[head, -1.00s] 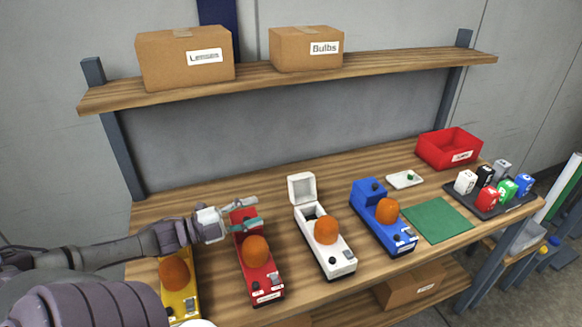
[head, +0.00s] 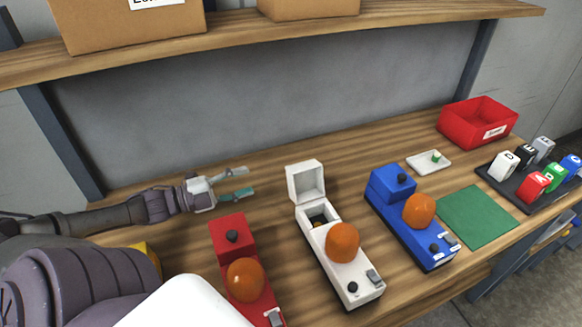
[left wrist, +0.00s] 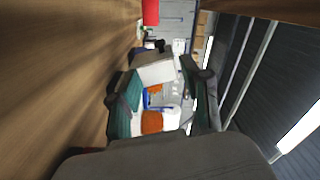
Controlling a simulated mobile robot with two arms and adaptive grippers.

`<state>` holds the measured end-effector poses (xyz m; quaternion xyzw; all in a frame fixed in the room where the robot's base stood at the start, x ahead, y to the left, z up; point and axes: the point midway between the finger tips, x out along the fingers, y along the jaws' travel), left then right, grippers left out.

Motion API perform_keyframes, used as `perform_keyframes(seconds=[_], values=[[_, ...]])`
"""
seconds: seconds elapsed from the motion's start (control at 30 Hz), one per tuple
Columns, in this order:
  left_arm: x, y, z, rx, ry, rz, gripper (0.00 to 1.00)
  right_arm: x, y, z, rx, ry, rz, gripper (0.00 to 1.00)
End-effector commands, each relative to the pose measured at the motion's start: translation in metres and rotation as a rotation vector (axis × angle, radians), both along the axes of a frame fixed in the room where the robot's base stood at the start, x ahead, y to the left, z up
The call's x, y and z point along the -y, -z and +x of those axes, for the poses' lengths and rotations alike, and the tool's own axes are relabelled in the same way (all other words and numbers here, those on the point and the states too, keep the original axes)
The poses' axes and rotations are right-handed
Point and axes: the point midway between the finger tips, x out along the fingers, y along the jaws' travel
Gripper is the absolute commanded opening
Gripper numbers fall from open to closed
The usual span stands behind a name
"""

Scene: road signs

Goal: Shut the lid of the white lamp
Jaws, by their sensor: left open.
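The white lamp (head: 325,255) stands on the workbench in the middle of the head view, with an orange dome on top. Its lid (head: 306,182) stands open at the far end, showing a dark compartment (head: 320,217). My left gripper (head: 246,183) is open and empty, left of the lid and apart from it, behind the red lamp. In the left wrist view the white lid (left wrist: 155,70) shows between the open fingers. My right gripper is in neither view.
The red lamp (head: 232,240) stands left of the white one, the blue lamp (head: 391,187) right. A green mat (head: 477,217), red bin (head: 478,124) and tray of lettered blocks (head: 520,186) lie further right. A shelf (head: 300,40) with boxes hangs above.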

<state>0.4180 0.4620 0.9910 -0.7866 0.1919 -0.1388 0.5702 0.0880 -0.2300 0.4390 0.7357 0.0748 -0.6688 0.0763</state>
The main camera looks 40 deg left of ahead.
Motion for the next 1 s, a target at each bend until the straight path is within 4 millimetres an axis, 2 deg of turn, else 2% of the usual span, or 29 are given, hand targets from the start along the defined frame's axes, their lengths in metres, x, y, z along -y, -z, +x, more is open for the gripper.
perform_keyframes(seconds=[0.17, 0.6, 0.8, 1.0], values=[[0.005, 0.003, 0.01, 0.003, 0.001, 0.0, 0.48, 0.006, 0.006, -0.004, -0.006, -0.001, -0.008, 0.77], [0.04, 0.002, 0.077, 0.007, 0.002, 0.001, 0.48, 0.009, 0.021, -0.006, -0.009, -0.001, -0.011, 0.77], [0.052, 0.002, 0.101, 0.005, 0.001, 0.001, 0.48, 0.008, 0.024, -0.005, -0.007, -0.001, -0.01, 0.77], [0.06, 0.002, 0.117, 0.003, 0.0, -0.001, 0.48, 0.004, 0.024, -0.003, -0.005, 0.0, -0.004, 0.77]])
